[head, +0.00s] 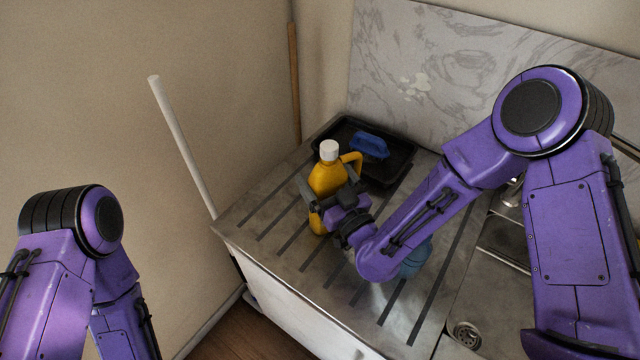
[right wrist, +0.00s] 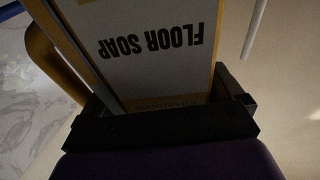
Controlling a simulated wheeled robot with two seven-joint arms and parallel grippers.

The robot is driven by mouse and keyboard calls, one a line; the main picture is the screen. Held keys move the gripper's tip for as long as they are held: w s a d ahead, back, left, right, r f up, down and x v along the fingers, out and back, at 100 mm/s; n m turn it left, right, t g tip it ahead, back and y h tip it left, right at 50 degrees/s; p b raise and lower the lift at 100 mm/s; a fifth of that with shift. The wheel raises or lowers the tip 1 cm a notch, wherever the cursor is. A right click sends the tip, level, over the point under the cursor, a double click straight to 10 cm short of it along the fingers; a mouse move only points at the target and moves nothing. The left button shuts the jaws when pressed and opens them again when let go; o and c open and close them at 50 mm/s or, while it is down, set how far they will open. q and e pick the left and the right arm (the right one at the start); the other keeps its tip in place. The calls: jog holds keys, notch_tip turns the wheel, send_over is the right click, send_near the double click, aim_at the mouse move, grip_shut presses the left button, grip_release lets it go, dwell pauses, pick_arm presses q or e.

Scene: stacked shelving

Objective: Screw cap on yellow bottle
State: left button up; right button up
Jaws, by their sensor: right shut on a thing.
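The yellow bottle (head: 325,181) stands upright on the ribbed metal drainboard, with its handle on the right side. Its white cap (head: 329,150) sits on top of the neck; I cannot tell how tight it is. My right gripper (head: 328,193) is shut on the bottle's body from the front right. In the right wrist view the bottle's label (right wrist: 160,45), reading "FLOOR SOAP", lies between the fingers. My left arm shows at the lower left of the head view, but its gripper is out of the picture.
A black tray (head: 392,168) with a blue brush (head: 369,145) lies behind the bottle. A blue-grey object (head: 416,258) is partly hidden behind my right forearm. The sink (head: 500,262) is at the right. A white pole (head: 182,145) leans at the left wall.

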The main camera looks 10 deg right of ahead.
jog(key=shift+s+f, duration=0.15)
jog(key=shift+s+r, duration=0.25)
jog(key=shift+s, duration=0.75)
jog(key=shift+w+d+f+b, duration=0.1)
jog(key=shift+b, duration=0.2)
jog(key=o, duration=1.7)
jog(key=shift+w+f, duration=0.1)
jog(key=shift+w, duration=0.3)
jog(key=shift+r+p, duration=0.4)
jog(key=shift+p, duration=0.1)
jog(key=b+v, duration=0.1)
jog(key=v, duration=0.1)
jog(key=b+v, duration=0.1)
jog(key=v, duration=0.1)
jog(key=b+v, duration=0.1)
jog(key=v, duration=0.2)
jog(key=shift+f, duration=0.3)
pick_arm(q)
jog(key=p, duration=0.1)
jog(key=s+p, duration=0.1)
jog(key=p, duration=0.1)
jog(key=shift+r, duration=0.25)
pick_arm(e)
jog(key=v, duration=0.5)
jog(key=shift+r, duration=0.15)
